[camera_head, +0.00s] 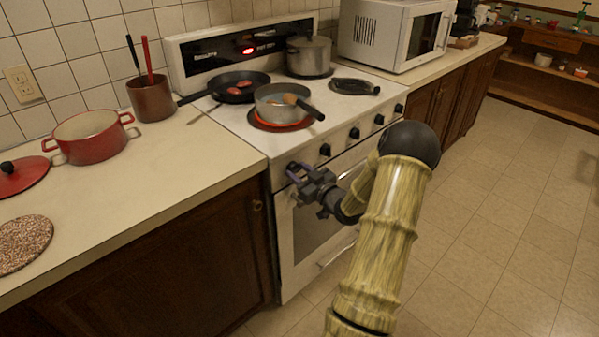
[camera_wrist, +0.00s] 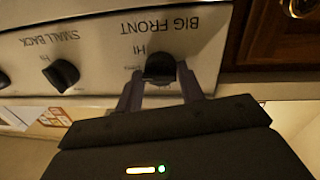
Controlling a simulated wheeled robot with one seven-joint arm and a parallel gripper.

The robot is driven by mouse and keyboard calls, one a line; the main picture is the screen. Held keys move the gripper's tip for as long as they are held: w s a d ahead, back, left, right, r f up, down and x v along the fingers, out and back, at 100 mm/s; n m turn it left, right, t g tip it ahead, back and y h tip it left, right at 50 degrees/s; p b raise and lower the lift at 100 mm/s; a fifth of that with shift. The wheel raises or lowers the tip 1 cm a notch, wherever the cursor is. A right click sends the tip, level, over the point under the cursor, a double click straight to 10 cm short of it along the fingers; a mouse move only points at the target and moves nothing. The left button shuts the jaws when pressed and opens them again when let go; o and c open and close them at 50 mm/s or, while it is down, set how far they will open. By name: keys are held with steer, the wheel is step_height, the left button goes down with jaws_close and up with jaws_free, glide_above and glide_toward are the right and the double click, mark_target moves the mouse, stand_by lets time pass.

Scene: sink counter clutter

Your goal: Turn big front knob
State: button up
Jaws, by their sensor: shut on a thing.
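The big front knob (camera_wrist: 160,67) is black and sits on the white stove panel under the label "BIG FRONT", which reads upside down in the wrist view. My gripper (camera_wrist: 161,78) is shut on this knob, one finger on each side. In the head view my gripper (camera_head: 299,172) is at the left end of the stove's front panel and hides the knob. The small back knob (camera_wrist: 62,75) is beside it in the wrist view. The front left burner (camera_head: 281,122) glows red under a grey saucepan (camera_head: 272,103).
More knobs (camera_head: 354,133) line the stove front to the right. A black frying pan (camera_head: 240,87), a lidded pot (camera_head: 309,55) and a black item (camera_head: 355,87) are on the stovetop. The saucepan's handle (camera_head: 311,109) points toward the front edge. A red pot (camera_head: 88,137) stands on the left counter.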

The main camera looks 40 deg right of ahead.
steer(key=shift+a+f, duration=0.1)
steer(key=o, duration=1)
steer(key=shift+c, duration=0.2)
steer(key=shift+s, duration=0.1)
steer(key=s, duration=1.7)
steer(key=shift+s, duration=0.15)
